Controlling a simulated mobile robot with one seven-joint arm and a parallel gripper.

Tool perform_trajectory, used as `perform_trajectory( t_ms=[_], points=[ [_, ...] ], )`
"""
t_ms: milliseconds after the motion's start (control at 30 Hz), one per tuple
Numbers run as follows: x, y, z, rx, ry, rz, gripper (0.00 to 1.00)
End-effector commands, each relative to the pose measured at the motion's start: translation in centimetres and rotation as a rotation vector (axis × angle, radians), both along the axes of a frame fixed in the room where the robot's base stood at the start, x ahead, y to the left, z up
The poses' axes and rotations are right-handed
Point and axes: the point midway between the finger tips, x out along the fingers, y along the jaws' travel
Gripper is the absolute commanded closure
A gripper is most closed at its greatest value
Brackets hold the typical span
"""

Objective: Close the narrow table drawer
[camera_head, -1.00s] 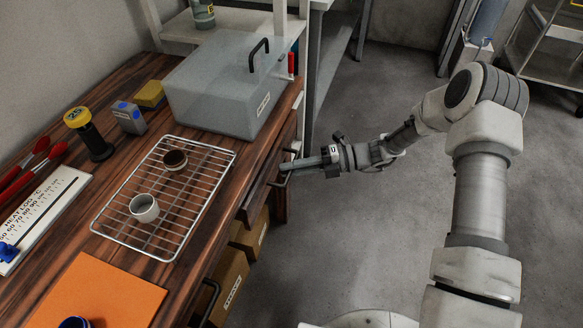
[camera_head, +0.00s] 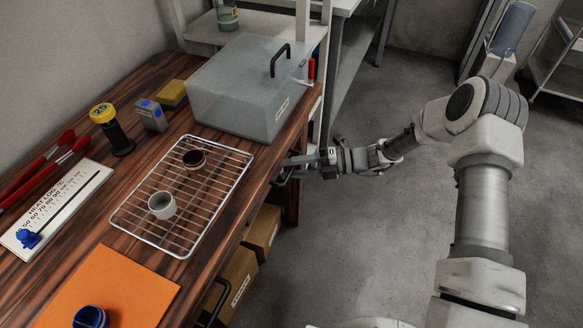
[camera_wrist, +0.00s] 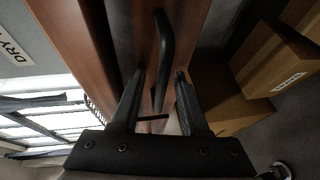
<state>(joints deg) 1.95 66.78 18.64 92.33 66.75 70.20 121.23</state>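The narrow table drawer's wooden front (camera_wrist: 142,28) shows in the wrist view, with its dark bar handle (camera_wrist: 164,55) in front of it. My gripper (camera_wrist: 160,78) is open, its two fingers spread on either side of the handle, with visible space beside the bar. In the head view my gripper (camera_head: 290,162) reaches to the table's front edge at the handle and hides part of the drawer. The drawer looks nearly flush with the table, but I cannot tell whether a small gap is left.
The wooden table (camera_head: 62,262) carries a wire rack (camera_head: 222,214) with two small cups, a clear box (camera_head: 232,98) and an orange mat (camera_head: 135,282). Cardboard boxes (camera_head: 262,232) stand under the table. The floor (camera_head: 365,245) to the right is clear.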

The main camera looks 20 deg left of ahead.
Motion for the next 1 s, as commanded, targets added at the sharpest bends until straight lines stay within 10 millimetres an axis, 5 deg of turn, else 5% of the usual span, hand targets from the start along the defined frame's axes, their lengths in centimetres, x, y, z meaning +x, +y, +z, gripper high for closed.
perform_trajectory(
  t_ms=[333, 800, 1000],
  points=[
    [0.7, -1.9, 0.6, -0.001, -0.001, -0.003, 0.55],
    [4.2, -12.3, 2.5, -0.001, -0.002, -0.003, 0.55],
    [5.1, -15.2, 3.0, 0.000, 0.000, -0.001, 0.55]
  ],
)
